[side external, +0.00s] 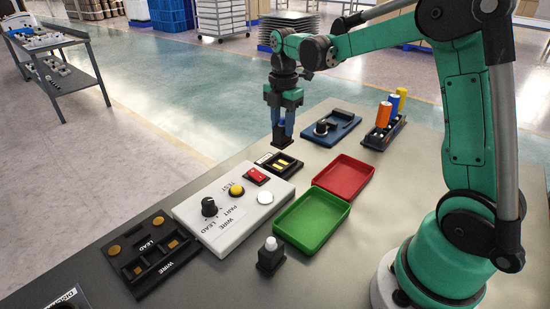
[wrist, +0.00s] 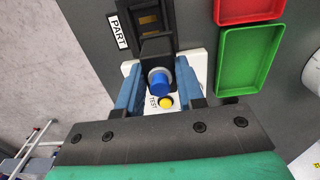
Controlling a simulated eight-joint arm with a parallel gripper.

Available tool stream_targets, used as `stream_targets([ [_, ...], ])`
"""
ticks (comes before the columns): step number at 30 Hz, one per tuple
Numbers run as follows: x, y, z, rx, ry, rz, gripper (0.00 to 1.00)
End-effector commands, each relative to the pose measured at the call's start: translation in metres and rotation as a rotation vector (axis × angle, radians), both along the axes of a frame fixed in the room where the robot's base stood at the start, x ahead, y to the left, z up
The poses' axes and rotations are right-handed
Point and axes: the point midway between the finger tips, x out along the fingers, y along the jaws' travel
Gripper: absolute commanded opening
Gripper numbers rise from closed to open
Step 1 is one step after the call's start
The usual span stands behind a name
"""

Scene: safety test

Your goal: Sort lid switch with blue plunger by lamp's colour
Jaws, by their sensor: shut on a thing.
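My gripper (side external: 283,127) is shut on the lid switch, a black block (side external: 282,141) with a blue plunger (wrist: 158,83). It holds the switch upright above the bench, close to the black part nest (side external: 279,164) with yellow contacts. The nest also shows beyond the switch in the wrist view (wrist: 149,20). The red tray (side external: 345,177) and green tray (side external: 312,222) are empty.
A black switch with a white plunger (side external: 270,256) stands by the green tray. A black lead and wire fixture (side external: 151,254) lies at left. A blue fixture (side external: 331,127) and a rack (side external: 382,134) of coloured cylinders stand at the back. Bare bench lies right of the trays.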

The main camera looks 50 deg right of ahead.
Motion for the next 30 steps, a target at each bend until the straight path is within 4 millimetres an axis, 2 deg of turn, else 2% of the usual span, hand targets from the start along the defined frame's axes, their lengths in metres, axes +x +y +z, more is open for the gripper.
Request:
stream_targets([
  [7, -0.058, 0.04, 0.012, 0.0, 0.0, -0.006, 0.0],
  [15, -0.118, 0.071, 0.004, 0.0, 0.0, -0.017, 0.0],
  [21, -0.138, 0.079, -0.003, 0.0, 0.0, -0.022, 0.0],
  [30, -0.141, 0.08, -0.021, 0.0, 0.0, -0.024, 0.0],
])
